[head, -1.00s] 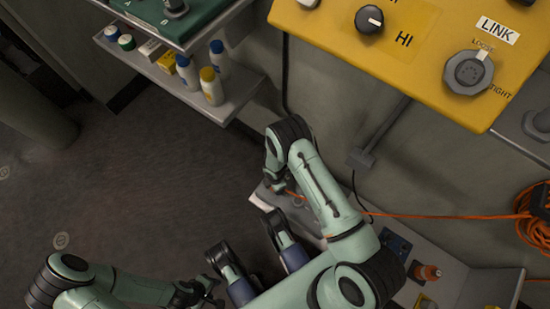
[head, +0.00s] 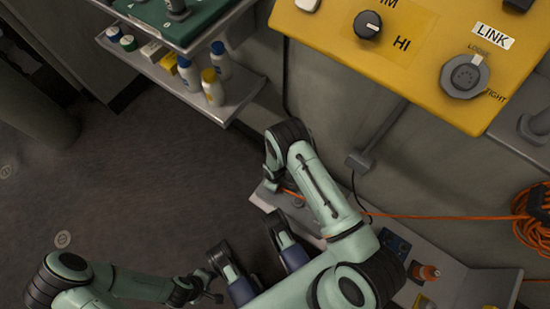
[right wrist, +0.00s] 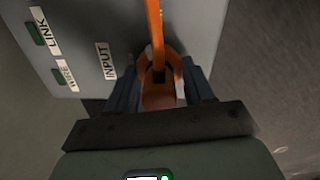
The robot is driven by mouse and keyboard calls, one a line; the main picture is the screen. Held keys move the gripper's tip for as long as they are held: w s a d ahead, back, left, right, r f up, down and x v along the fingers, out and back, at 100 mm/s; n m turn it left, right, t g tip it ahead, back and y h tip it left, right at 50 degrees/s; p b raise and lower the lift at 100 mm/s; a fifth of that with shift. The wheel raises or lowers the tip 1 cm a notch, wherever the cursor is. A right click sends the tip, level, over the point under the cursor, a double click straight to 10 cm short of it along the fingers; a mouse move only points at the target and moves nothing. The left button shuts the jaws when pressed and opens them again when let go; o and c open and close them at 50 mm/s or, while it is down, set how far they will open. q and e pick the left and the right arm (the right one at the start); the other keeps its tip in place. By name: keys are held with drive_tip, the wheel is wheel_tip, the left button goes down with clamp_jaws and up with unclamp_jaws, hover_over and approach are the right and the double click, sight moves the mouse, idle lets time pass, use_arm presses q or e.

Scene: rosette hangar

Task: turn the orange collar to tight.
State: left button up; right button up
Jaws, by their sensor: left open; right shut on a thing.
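In the right wrist view my right gripper (right wrist: 160,92) is shut on an orange plug (right wrist: 158,98), with an orange cable (right wrist: 154,30) running up from it. I take its orange part as the collar. A grey labelled panel (right wrist: 110,25) lies behind. In the head view my right arm hides most of that gripper; the orange cable (head: 440,216) trails right. A grey round socket (head: 462,78) marked LOOSE and TIGHT sits on the yellow box (head: 420,75) at upper right, with no plug in it. My left gripper (head: 212,288) is open and empty at the bottom, far from the socket.
A shelf (head: 228,107) with several bottles stands at upper left, below a green case (head: 170,15). A coil of orange cable (head: 535,215) hangs at the right. A low grey bench (head: 455,275) with an orange-topped item (head: 428,272) is at lower right. The floor at left is clear.

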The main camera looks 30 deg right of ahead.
use_arm(q)
drive_tip(key=shift+w, duration=0.15)
use_arm(e)
drive_tip(key=shift+m, duration=2.2)
drive_tip(key=o, duration=1)
drive_tip(key=shift+o, duration=0.2)
use_arm(q)
drive_tip(key=shift+r, duration=0.1)
drive_tip(key=w+d+r+t+p, duration=0.1)
drive_tip(key=w+r+t+p, duration=0.2)
drive_tip(key=w+r, duration=0.4)
drive_tip(key=shift+w+d+r+m+p, duration=0.15)
drive_tip(key=shift+w+m+p, duration=0.15)
drive_tip(key=shift+w+p, duration=0.6)
use_arm(e)
wheel_tip(320, 180, up, 14)
drive_tip(key=shift+f, duration=0.25)
